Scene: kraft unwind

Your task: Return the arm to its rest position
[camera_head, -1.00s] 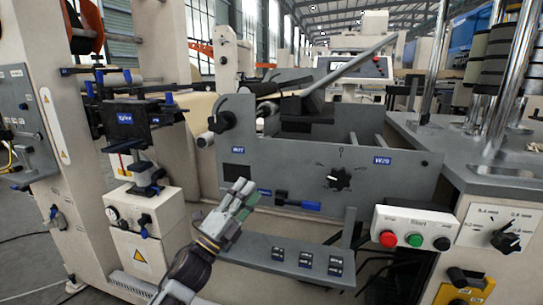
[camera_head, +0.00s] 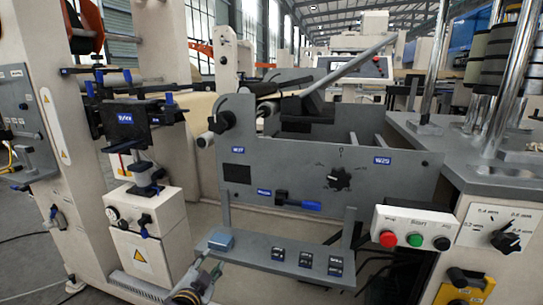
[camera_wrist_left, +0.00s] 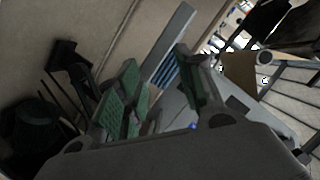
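My left gripper (camera_head: 207,272) is low in the head view, just below the left end of a grey shelf (camera_head: 255,246). In the left wrist view its two green-padded fingers (camera_wrist_left: 157,68) stand apart, with no object seen held between them. In the head view a small blue block (camera_head: 221,241) lies on the left end of the shelf, just above the gripper and apart from it. My right gripper is not in view.
The grey machine panel (camera_head: 270,180) with a black knob (camera_head: 339,178) stands behind the shelf. Several small dark blocks (camera_head: 306,259) sit along the shelf. A button box (camera_head: 413,232) is at the right, and a cream cabinet (camera_head: 148,240) at the left.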

